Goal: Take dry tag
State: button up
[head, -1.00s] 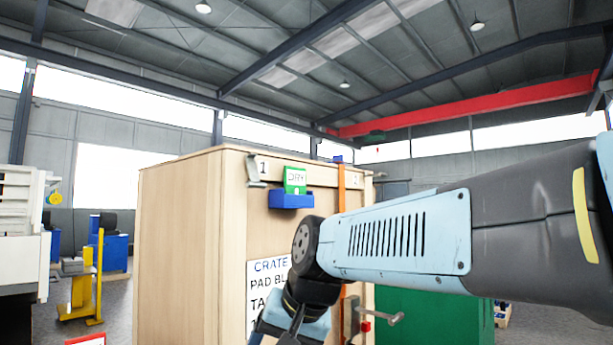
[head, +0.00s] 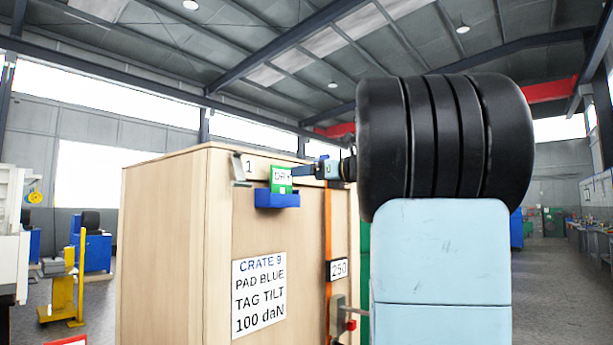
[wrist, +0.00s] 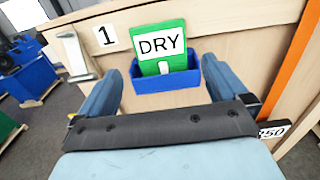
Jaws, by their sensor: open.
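The green tag with a white DRY label (wrist: 160,44) stands in a small blue holder (wrist: 167,84) on the crate's front face. The tag (head: 281,184) and holder (head: 277,200) also show in the head view, high on the crate. My gripper (wrist: 163,72) is open and empty. In the wrist view its two blue fingers are spread left and right of the tag and holder, with the tag between them in the picture. Whether the fingertips reach level with the tag, I cannot tell. In the head view my gripper (head: 302,171) is just right of the tag, partly hidden by my arm.
The wooden crate (head: 170,255) bears a paper reading CRATE 9, PAD BLUE, TAG TILT, 100 daN (head: 259,295). A metal bracket (wrist: 73,55) beside the number 1 is left of the tag. An orange strap (wrist: 290,70) runs down on the right.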

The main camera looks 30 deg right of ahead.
aim_at(283, 176)
jog(key=shift+x, duration=5.5)
jog(key=c, duration=0.9)
jog(key=shift+s+r, duration=0.2)
jog(key=shift+r, duration=2.75)
